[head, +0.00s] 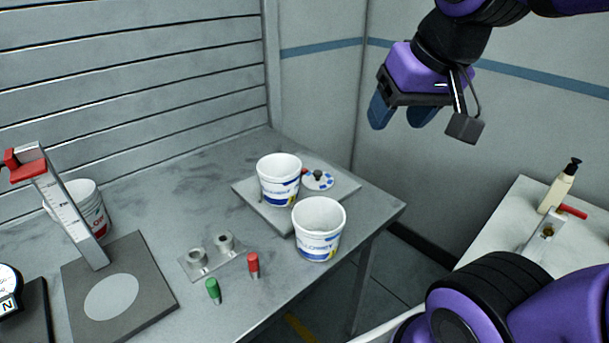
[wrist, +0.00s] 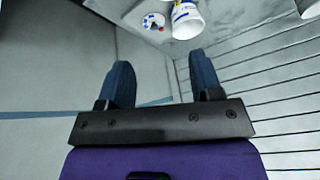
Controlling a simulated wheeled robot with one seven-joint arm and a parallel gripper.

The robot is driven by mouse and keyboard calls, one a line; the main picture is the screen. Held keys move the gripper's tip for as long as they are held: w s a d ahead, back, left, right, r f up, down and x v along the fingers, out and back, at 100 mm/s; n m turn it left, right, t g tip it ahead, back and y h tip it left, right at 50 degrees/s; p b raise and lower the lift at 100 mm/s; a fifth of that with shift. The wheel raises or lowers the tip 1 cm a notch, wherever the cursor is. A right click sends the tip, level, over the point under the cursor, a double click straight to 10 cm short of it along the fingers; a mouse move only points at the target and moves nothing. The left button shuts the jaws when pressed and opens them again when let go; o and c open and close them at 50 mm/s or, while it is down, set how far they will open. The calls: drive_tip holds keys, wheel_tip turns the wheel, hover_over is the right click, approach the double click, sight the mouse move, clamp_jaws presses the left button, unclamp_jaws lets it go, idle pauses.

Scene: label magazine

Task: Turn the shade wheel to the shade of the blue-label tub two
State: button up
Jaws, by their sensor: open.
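The shade wheel (head: 320,185) is a small white disc with blue patches and a dark knob, on a grey plate (head: 258,208). It also shows in the wrist view (wrist: 150,23). A white tub with a blue label (head: 279,183) stands on the plate, left of the wheel. Another blue-label tub (head: 318,240) stands in front, near the table edge. I cannot tell which one is tub two, nor the wheel's setting. My gripper (head: 401,113) is open and empty, high above and right of the wheel; its fingers (wrist: 160,60) are apart in the wrist view.
A red-label tub (head: 92,212) stands behind a red-topped scaled stand (head: 60,205) at left. A green peg (head: 213,291) and red peg (head: 253,265) stand near a socket plate (head: 212,257). A pump bottle (head: 558,190) is on the right table. Space around my gripper looks free.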

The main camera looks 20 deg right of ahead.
drive_tip(key=w+f+m+g+y, duration=0.1)
drive_tip(key=w+f+m+y, duration=0.1)
drive_tip(key=w+m, duration=0.75)
drive_tip(key=m, duration=1.6)
hover_over(319, 172)
drive_tip(key=s+d, duration=0.3)
wheel_tip(319, 172, down, 24)
drive_tip(key=shift+g+y, duration=0.3)
drive_tip(key=shift+y, duration=0.1)
drive_tip(key=x, duration=1)
drive_tip(key=c, duration=0.9)
